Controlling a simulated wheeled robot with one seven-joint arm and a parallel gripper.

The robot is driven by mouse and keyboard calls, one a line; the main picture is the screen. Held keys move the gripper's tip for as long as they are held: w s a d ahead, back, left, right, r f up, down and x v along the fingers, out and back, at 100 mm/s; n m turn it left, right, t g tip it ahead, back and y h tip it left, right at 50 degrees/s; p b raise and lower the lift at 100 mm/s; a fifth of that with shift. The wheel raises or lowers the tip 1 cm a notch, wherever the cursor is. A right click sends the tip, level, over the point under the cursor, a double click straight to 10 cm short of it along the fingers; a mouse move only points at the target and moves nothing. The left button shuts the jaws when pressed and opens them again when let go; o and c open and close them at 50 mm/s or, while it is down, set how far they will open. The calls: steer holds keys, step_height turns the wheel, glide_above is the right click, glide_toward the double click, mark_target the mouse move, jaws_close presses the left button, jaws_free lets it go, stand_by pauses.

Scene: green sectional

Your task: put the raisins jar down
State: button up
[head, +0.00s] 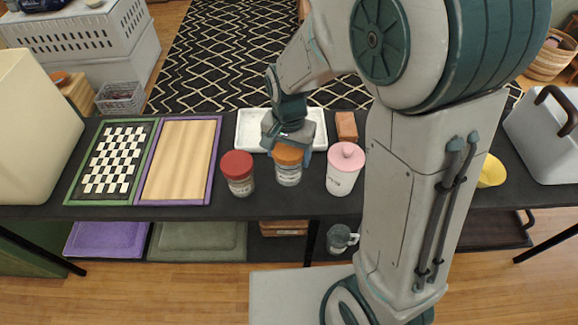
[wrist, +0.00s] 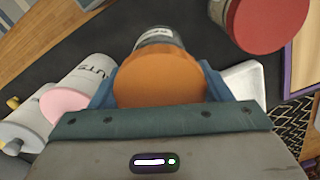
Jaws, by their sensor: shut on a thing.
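The jar with the orange lid, which I take as the raisins jar (head: 288,174), is upright in my gripper (head: 288,152). Its label is too small to read. It is over the front part of the dark table (head: 120,211), between two other jars; I cannot tell whether its base touches the top. In the wrist view the orange lid (wrist: 160,80) fills the space between the blue fingers of my gripper (wrist: 160,88), and most of the jar's body is hidden below it.
A red-lidded jar (head: 238,173) stands close left and a pink-lidded canister (head: 344,170) close right. Behind are a white tray (head: 247,130) and a brown block (head: 346,127). A checkered board (head: 113,160) and a purple-framed wooden board (head: 180,160) lie farther left.

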steer(key=shift+f, duration=2.7)
steer(key=shift+f+b, duration=0.2)
steer(key=shift+b, duration=0.1)
steer(key=o, duration=1.3)
steer(key=shift+r, duration=0.15)
